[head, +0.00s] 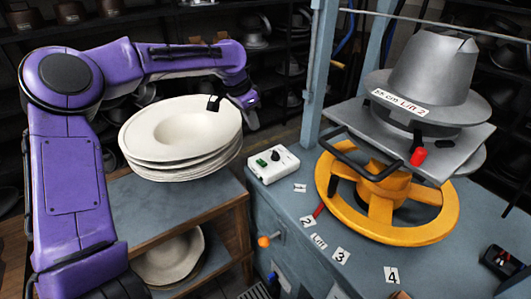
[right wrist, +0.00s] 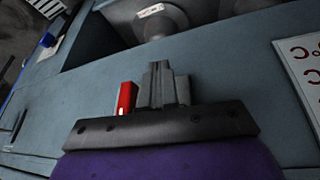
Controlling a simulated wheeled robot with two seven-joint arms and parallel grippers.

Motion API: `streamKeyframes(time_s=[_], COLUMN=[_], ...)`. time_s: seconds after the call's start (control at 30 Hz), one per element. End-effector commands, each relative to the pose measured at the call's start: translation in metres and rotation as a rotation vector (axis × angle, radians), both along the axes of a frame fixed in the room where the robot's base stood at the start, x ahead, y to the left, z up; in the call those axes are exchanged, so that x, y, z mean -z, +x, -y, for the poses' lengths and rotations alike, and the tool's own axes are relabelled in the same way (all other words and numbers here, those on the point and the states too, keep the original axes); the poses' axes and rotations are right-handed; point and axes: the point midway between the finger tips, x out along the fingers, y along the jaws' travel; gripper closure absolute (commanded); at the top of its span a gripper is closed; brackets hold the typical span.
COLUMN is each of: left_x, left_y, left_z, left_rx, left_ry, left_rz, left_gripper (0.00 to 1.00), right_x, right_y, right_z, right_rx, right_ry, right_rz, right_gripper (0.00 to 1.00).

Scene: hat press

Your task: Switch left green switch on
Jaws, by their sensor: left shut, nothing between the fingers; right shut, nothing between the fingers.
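My left gripper (head: 214,103) is at the rim of the stacked pale hats, left of and above the box in the picture. It is shut and empty, clear of the switch. My right gripper (right wrist: 160,85) shows in the right wrist view, shut and empty, with a red part (right wrist: 125,98) beside its fingers.
Pale hat blanks (head: 180,135) are stacked on a side shelf (head: 160,215) left of the press table. A yellow wheel (head: 385,225) and a grey metal hat form (head: 430,75) stand right of the box. A blue post (head: 318,75) rises behind it.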

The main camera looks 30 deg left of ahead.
Motion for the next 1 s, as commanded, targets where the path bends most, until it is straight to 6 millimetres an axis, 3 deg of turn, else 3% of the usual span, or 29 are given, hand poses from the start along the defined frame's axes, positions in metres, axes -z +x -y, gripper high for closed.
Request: streamKeyframes(time_s=[0.23, 0.7, 1.0], left_x=[0.015, 0.108, 0.135], left_y=[0.002, 0.023, 0.022], left_z=[0.001, 0.018, 0.022], left_rx=[-0.003, 0.0, 0.0], left_ry=[-0.002, -0.001, 0.0], left_rz=[-0.003, -0.003, 0.0], left_gripper=[1.0, 1.0, 1.0], right_x=[-0.001, -0.013, -0.017], right_y=[0.0, 0.0, 0.0], right_z=[0.0, 0.0, 0.0], right_rx=[0.0, 0.0, 0.0], right_ry=[0.0, 0.0, 0.0], right_rz=[0.0, 0.0, 0.0], right_gripper=[1.0, 1.0, 1.0])
